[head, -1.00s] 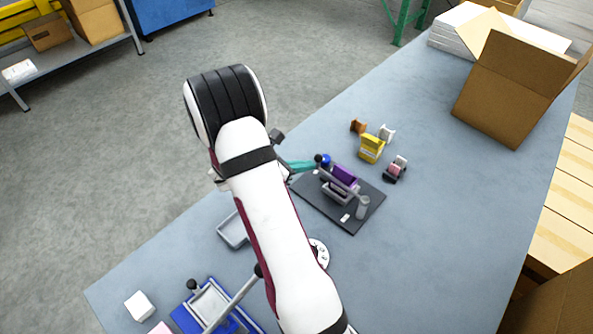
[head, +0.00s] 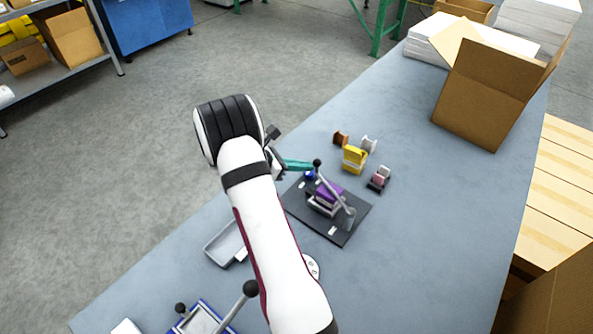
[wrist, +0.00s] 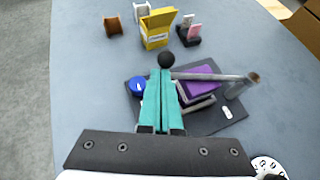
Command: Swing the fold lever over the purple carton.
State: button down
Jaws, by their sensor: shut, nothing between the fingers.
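The purple carton (head: 329,191) sits in a grey holder on a dark base plate (head: 340,232). The fold lever (head: 333,186) is a grey rod with a black ball knob, pivoting at a grey post (head: 349,216). Its rod crosses the carton's far side in the head view. The carton (wrist: 203,78) and lever (wrist: 205,76) also show in the wrist view. My gripper (head: 310,166) has teal fingers, shut and empty, with tips close beside the knob. In the wrist view the fingertips (wrist: 164,72) lie just below the knob; contact is unclear.
A blue dial (wrist: 137,86) is left of my fingers on the plate. A grey tray (head: 226,244) is near my arm.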

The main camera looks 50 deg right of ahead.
dwell(0.3)
jog(key=a, duration=0.1)
jog(key=w+a+f, duration=0.1)
jog(key=w+a, duration=0.1)
jog(key=shift+w+a+f, duration=0.15)
jog(key=shift+a+f, duration=0.15)
jog(key=v, duration=0.9)
jog(key=s+a+r+m+t+y, duration=0.1)
jog(key=s+a+r+m+y, duration=0.2)
jog(key=a, duration=0.4)
jog(key=s+a+r+m+t+y, duration=0.1)
jog(key=s+a+r+m+y, duration=0.2)
jog(key=s+a+m, duration=0.3)
jog(key=s+a+r+m+t+y, duration=0.1)
jog(key=s+a+r+m+y, duration=0.2)
jog(key=s+a, duration=0.5)
jog(key=shift+s+a+r+m, duration=0.2)
jog(key=shift+a+r+m, duration=0.5)
jog(key=shift+m, duration=0.4)
jog(key=s+a+m+t+y, duration=0.1)
jog(key=s+a+m+y, duration=0.2)
jog(key=s+a, duration=0.3)
jog(key=shift+a+f+m+t, duration=0.25)
jog(key=shift+a+m+t, duration=0.05)
jog(key=shift+a+m, duration=0.5)
